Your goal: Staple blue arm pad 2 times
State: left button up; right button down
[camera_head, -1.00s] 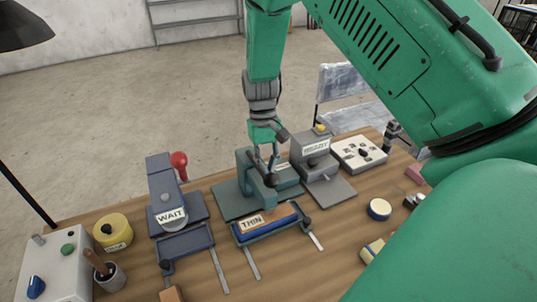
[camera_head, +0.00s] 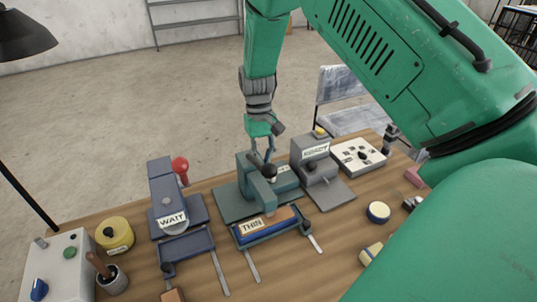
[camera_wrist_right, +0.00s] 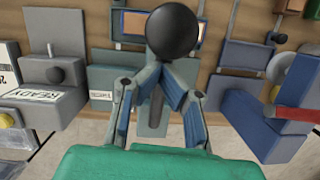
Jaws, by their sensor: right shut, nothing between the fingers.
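The teal stapler (camera_head: 226,200) stands mid-table, its lever ending in a black ball knob (camera_head: 269,171). My right gripper (camera_head: 264,156) is shut and empty, pointing down at the knob. In the right wrist view its fingertips (camera_wrist_right: 172,72) meet beside the knob (camera_wrist_right: 172,35); whether they touch it, I cannot tell. The knob hides part of the pad there. My left gripper is not in view.
A grey READY machine (camera_head: 312,165) stands close on the right, beside a white tray (camera_head: 345,148).

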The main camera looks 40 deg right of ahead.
jog(key=v, duration=1.1)
jog(key=shift+w+r, duration=0.2)
jog(key=shift+r, duration=0.05)
jog(key=shift+d, duration=0.1)
dwell(0.4)
